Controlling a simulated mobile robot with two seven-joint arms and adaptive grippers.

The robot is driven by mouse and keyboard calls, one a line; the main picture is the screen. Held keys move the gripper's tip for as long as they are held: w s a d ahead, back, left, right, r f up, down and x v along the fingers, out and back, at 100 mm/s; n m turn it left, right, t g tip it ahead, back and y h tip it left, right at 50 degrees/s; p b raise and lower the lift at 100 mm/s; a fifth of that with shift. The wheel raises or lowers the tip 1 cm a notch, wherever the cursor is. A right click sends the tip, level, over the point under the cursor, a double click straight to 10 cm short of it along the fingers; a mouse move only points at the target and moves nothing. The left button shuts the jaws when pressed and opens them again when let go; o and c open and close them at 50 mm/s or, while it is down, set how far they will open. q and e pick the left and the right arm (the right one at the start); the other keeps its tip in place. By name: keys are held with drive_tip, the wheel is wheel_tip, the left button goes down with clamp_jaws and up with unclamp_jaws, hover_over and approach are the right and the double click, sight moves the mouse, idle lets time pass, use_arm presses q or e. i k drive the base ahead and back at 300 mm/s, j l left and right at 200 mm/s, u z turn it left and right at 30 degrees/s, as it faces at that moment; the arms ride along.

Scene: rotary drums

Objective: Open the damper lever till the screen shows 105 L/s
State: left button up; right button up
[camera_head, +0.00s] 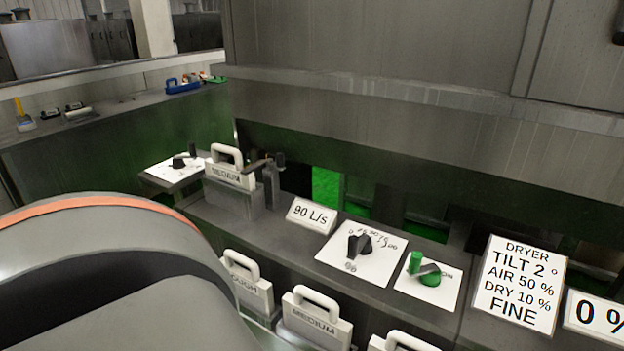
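A small white screen (312,215) on the grey ledge reads "90 L/s". Just right of it, a dark lever knob (362,243) sits on a white dial plate (335,257) with marks around it, too small to read surely. No label names the damper lever; this knob is the closest to the screen. A large grey arm link of mine, with an orange band, fills the lower left. Neither gripper shows, and nothing of mine is seen touching the knob.
A green knob (430,275) on a white plate and a dryer sign (520,283) stand to the right. A "0 %" screen (595,315) is at the edge. Handled "MEDIUM" blocks (231,172) and a dark post (271,186) are left. More handled blocks (315,322) line the front.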

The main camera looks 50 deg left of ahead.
sight(361, 244)
drive_tip(key=u, duration=1.3)
